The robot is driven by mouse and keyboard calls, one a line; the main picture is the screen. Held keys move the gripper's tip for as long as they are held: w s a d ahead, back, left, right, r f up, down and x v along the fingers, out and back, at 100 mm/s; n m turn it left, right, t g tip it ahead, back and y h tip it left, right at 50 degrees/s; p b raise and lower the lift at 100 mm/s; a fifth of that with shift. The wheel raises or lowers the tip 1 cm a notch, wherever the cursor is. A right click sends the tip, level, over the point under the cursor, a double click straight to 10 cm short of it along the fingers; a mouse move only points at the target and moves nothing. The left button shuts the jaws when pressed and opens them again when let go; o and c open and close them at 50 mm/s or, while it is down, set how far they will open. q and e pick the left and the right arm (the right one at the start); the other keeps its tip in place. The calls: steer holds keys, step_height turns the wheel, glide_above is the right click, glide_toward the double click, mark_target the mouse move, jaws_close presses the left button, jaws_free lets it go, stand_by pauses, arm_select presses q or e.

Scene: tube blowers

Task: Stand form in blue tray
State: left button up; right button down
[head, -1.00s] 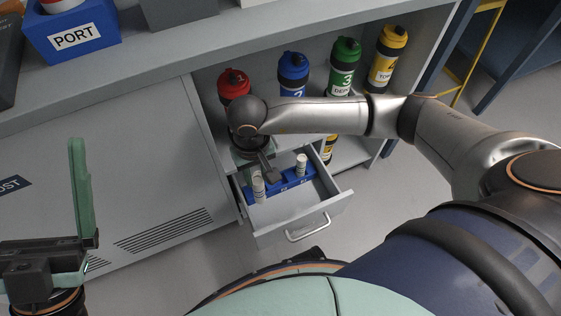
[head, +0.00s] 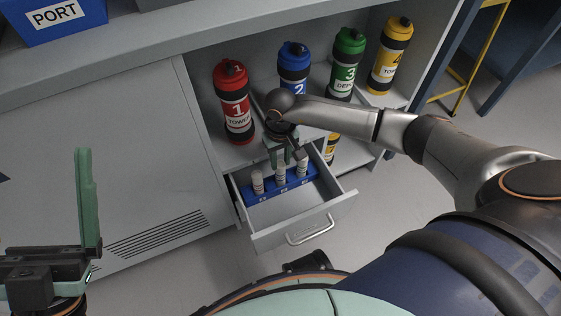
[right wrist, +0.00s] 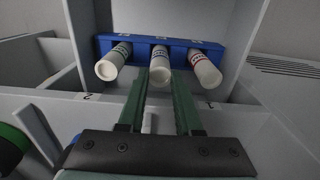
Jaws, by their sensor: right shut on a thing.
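The blue tray (head: 249,199) lies in the open drawer and also shows in the right wrist view (right wrist: 177,42). Three white cylindrical forms are at it: one with a green band (right wrist: 113,62), one with a blue band (right wrist: 160,66) and one with a red band (right wrist: 204,68). My right gripper (head: 281,163) is over the middle of the tray, its green fingers shut on the blue-banded form, which looks upright at the middle place. Whether its base is fully seated is hidden. My left gripper (head: 88,205) is at the lower left, away from the drawer, its opening unclear.
The grey drawer (head: 262,239) has free floor in front of the tray. Red (head: 233,105), blue (head: 293,68), green (head: 346,66) and yellow (head: 391,58) bottles stand on the shelf behind. A blue PORT box (head: 50,22) is on the counter.

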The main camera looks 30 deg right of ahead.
steer(key=shift+f, duration=0.25)
steer(key=c, duration=1)
jaws_free()
steer(key=shift+f, duration=0.1)
steer(key=shift+c, duration=0.2)
steer(key=o, duration=0.4)
steer(key=shift+o, duration=0.2)
